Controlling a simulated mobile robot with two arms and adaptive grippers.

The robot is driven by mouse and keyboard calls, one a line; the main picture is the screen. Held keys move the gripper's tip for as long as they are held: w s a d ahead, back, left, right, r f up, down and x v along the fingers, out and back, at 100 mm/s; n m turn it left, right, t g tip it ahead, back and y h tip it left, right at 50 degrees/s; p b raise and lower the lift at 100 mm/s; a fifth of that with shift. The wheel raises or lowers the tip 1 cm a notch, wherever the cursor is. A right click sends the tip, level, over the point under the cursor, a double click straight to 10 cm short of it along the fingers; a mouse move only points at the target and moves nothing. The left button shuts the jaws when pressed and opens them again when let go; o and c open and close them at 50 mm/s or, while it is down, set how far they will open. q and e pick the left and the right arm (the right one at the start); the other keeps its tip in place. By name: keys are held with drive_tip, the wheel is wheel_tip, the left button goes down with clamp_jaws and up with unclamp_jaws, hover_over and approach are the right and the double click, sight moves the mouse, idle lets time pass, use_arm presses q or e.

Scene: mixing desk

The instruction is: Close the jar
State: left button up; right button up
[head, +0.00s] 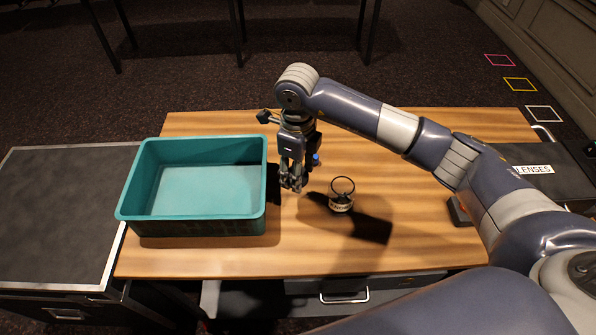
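A small jar (341,204) with a pale, dark-marked band stands on the wooden table, right of the middle. A dark ring (342,185) shows at its top; I cannot tell whether this is its rim or a raised lid. My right gripper (291,186) points down just left of the jar, apart from it. Its fingers look close together, but the gap between them is unclear and I see nothing held. My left gripper is not in view.
A teal bin (194,228), empty, stands on the table's left side. My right arm spans the table's right side, near a black case labelled LENSES (533,169). The wooden table's (300,255) front middle is clear. A dark cabinet (60,210) adjoins at left.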

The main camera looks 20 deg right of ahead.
drive_tip(key=shift+s+r+n, duration=0.2)
drive_tip(key=shift+r+n, duration=0.05)
drive_tip(key=shift+n, duration=0.35)
drive_tip(key=s+d+r+n, duration=0.2)
drive_tip(key=s+r+n, duration=0.2)
drive_tip(key=n, duration=0.8)
drive_tip(key=s+d+r+n, duration=0.2)
drive_tip(key=s+r+n, duration=0.2)
drive_tip(key=s+n, duration=0.5)
drive_tip(key=shift+s+n, duration=0.2)
drive_tip(key=shift+n, duration=2)
